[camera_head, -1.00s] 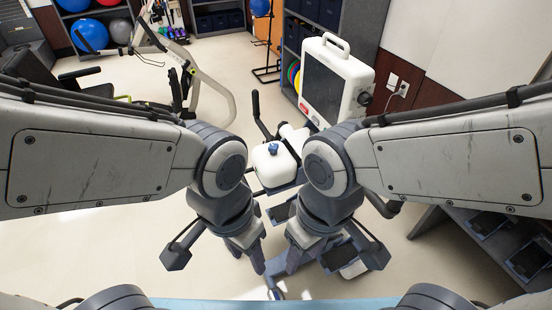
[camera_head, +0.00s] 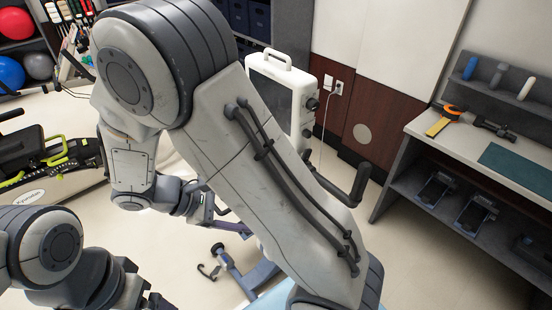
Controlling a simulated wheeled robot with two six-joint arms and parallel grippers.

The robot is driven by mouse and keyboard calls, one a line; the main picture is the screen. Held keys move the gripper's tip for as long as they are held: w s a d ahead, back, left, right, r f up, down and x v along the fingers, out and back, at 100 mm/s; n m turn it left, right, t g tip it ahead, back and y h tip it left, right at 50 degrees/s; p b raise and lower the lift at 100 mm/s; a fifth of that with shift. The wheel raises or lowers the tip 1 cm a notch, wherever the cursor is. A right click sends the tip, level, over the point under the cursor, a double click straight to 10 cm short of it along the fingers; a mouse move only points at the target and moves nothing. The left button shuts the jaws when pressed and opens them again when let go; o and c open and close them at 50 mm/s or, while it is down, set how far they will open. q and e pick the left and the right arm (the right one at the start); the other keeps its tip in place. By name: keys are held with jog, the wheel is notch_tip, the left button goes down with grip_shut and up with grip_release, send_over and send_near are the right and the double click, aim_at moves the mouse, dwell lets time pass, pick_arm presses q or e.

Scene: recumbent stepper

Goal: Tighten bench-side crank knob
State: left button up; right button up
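The stepper's white console (camera_head: 290,85) stands behind my raised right arm, with a dark round knob (camera_head: 312,104) on its right side. A black crank handle (camera_head: 355,187) sticks out to the right from behind my arm, its grip pointing up. I cannot make out a separate crank knob on it. Part of the stepper's blue-grey lower frame (camera_head: 250,275) shows below. My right gripper (camera_head: 205,212) hangs left of the stepper, largely hidden, fingers unclear. My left gripper (camera_head: 155,300) is at the bottom edge, cut off. Neither visibly touches the handle.
A workbench (camera_head: 410,130) at the right holds an orange-handled tool (camera_head: 443,120), a dark tool (camera_head: 495,128) and a green mat (camera_head: 520,165). Black pedals (camera_head: 437,188) lie on its lower shelf. Exercise equipment (camera_head: 50,165) stands at left. Floor between handle and bench is open.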

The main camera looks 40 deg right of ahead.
jog(key=w+d+f+n+t+h+p, duration=0.1)
jog(key=w+d+f+n+t+h, duration=0.1)
jog(key=w+d+f+n+h, duration=0.5)
jog(key=d+p, duration=0.1)
jog(key=d, duration=0.3)
jog(key=w+d+m+p, duration=0.1)
jog(key=d+p, duration=0.1)
jog(key=d, duration=0.2)
jog(key=w+d+r+m+h+p, duration=0.1)
jog(key=d+p, duration=0.1)
jog(key=d, duration=0.3)
jog(key=shift+w, duration=0.25)
grip_shut()
jog(key=m+b, duration=0.2)
jog(key=m+g+b, duration=0.1)
jog(key=m, duration=0.1)
jog(key=shift+w+f+b, duration=0.1)
jog(key=shift+f+b, duration=0.1)
jog(key=shift+b, duration=0.2)
jog(key=shift+m+g+y, duration=0.3)
jog(key=shift+m+g, duration=0.1)
jog(key=shift+m, duration=0.1)
jog(key=shift+r, duration=0.25)
